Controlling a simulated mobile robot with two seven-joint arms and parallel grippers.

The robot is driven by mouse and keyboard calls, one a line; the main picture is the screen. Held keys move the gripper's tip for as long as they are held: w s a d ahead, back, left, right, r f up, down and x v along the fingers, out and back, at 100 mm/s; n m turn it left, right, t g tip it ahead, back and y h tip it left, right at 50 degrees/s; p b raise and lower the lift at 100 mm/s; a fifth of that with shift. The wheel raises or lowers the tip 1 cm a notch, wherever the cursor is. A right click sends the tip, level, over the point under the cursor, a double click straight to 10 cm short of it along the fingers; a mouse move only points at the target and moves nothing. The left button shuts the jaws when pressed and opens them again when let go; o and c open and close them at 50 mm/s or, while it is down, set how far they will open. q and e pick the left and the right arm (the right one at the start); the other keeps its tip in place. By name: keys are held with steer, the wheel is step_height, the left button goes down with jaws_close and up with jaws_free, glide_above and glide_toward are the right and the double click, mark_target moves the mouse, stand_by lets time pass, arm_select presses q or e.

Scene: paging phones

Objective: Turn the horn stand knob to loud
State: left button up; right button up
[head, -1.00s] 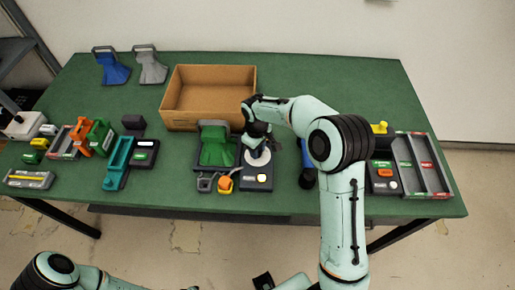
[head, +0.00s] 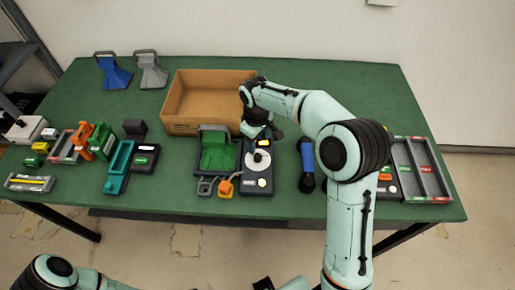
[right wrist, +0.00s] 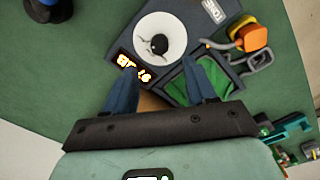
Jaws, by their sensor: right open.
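The horn stand's dark dial panel (head: 258,172) is on the table just in front of the cardboard box. Its round white dial (head: 258,161) has a small black knob (right wrist: 158,44) in the middle, clear in the right wrist view. A lit orange display (right wrist: 130,66) shows beside the dial; its text is unreadable. My right gripper (right wrist: 162,66) is open and empty, its two blue fingers spread and apart from the knob. In the head view my right gripper (head: 262,133) is just beyond the dial. My left gripper is out of view.
A green-lined tray (head: 217,152) adjoins the panel on the left, with an orange-tagged piece (head: 225,187) in front. A blue handheld item (head: 307,163) lies to the right. The cardboard box (head: 175,122) stands behind. Open green table (head: 340,80) lies at the back right.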

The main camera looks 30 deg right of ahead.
step_height(320, 180, up, 6)
steer(key=shift+a+f, duration=0.1)
steer(key=shift+f, duration=0.1)
stand_by(0.5)
